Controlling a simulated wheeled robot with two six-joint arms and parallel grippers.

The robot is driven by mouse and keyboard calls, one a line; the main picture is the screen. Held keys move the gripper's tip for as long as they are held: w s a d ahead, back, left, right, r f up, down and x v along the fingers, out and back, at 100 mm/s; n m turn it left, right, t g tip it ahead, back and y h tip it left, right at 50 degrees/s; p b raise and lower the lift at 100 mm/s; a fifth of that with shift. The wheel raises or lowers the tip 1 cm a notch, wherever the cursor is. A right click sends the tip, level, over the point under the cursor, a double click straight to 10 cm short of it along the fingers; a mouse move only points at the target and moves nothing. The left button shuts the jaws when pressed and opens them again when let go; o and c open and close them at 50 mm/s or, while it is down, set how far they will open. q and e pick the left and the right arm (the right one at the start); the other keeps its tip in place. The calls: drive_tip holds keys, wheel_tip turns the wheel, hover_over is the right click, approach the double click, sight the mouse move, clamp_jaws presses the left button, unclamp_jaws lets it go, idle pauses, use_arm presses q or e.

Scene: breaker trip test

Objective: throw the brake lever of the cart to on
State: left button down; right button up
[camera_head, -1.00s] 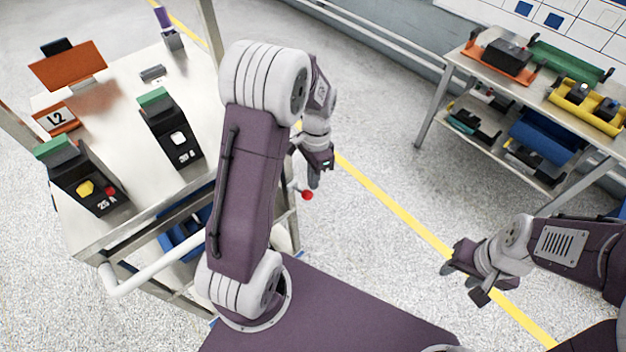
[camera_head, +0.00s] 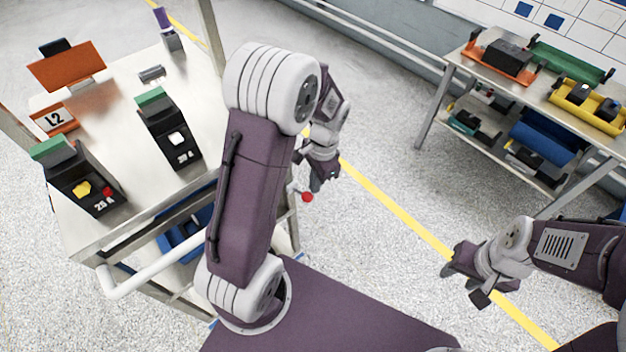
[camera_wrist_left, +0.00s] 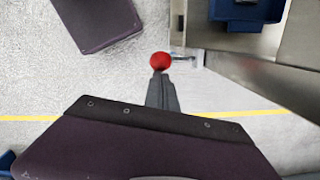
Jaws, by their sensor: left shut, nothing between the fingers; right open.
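The cart (camera_head: 88,240) stands at the left with a metal top. Its brake lever ends in a red ball knob (camera_head: 307,197) on a short thin rod at the cart's right side. The knob also shows in the left wrist view (camera_wrist_left: 161,61), just beyond the fingertips. My left gripper (camera_head: 318,186) is shut and empty, close to the knob, its fingers pointing down; I cannot tell whether it touches the knob. It also shows in the left wrist view (camera_wrist_left: 160,80). My right gripper (camera_head: 462,279) is open and empty over the floor at the right, away from the cart.
Breaker units with green tops (camera_head: 168,130) and an orange L2 block (camera_head: 55,121) stand on the cart top. A white handle bar (camera_head: 150,272) runs along its near edge. A shelf table (camera_head: 470,62) with parts stands at the back right. The floor between is clear.

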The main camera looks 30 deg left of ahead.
use_arm(q)
drive_tip(key=s+d+f+t+y+b, duration=0.1)
drive_tip(key=d+f+y+b, duration=0.2)
drive_tip(key=f+b, duration=0.5)
drive_tip(key=shift+f+t+y+b, duration=0.3)
drive_tip(key=shift+y+b, duration=0.3)
drive_tip(key=shift+y, duration=0.2)
drive_tip(key=shift+s+f, duration=0.1)
idle(0.4)
drive_tip(key=shift+r+p, duration=0.75)
drive_tip(key=shift+r, duration=0.1)
drive_tip(key=shift+r, duration=0.1)
